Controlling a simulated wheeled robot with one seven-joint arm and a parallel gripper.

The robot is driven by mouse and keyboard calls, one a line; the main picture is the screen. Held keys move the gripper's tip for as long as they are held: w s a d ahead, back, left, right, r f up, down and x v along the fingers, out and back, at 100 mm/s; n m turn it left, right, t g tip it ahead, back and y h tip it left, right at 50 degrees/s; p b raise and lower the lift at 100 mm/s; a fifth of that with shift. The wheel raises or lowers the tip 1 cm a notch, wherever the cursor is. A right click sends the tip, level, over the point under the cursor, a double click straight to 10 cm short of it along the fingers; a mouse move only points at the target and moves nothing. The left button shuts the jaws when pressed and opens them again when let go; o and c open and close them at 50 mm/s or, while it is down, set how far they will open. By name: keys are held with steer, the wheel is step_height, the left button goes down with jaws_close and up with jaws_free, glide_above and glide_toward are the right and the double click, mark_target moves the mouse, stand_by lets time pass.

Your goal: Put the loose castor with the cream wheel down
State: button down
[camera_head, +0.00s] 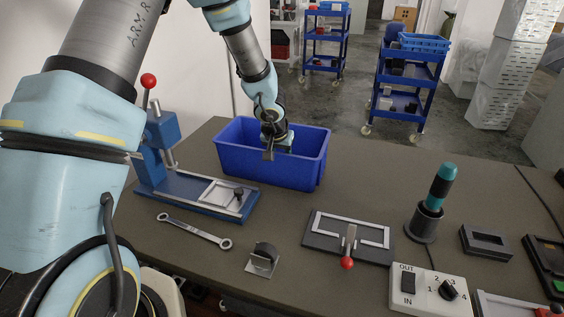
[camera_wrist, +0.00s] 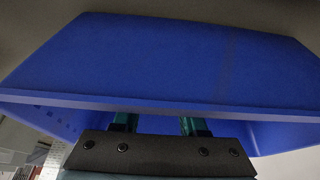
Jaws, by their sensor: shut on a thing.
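My gripper (camera_head: 284,147) reaches down into the blue bin (camera_head: 232,159) at the back of the table. In the wrist view its two teal fingers (camera_wrist: 158,124) stand some way apart and pass behind the rim of the bin (camera_wrist: 160,60), which fills most of that view. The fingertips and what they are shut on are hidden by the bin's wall. The loose castor with the cream wheel does not show in either view. A castor with a dark wheel (camera_head: 263,257) stands on the table near the front edge.
A blue press (camera_head: 158,150) with a red knob stands left of the bin. A wrench (camera_head: 194,231) lies in front. A fixture plate with a red-knobbed lever (camera_head: 325,236), a teal-handled tool in a holder (camera_head: 438,190) and a switch box (camera_head: 430,290) are to the right. Bare table lies right of the bin.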

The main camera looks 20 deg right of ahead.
steer(key=shift+c, duration=2.2)
jaws_free()
steer(key=shift+r, duration=0.2)
steer(key=p+v, duration=0.2)
steer(key=v, duration=0.9)
steer(key=shift+s+a+r, duration=0.15)
steer(key=shift+s+r, duration=0.05)
steer(key=shift+r, duration=0.1)
steer(key=w+a+r+n+y, duration=0.2)
steer(key=a, duration=1)
steer(key=s+a+r+n, duration=0.1)
steer(key=s+a, duration=0.3)
steer(key=a, duration=0.6)
steer(key=s+a+r+n+g, duration=0.1)
steer(key=s+a+n, duration=0.3)
steer(key=a, duration=0.7)
steer(key=shift+s+r+g+y, duration=0.3)
steer(key=shift+s+r+y, duration=0.1)
steer(key=shift+s, duration=0.2)
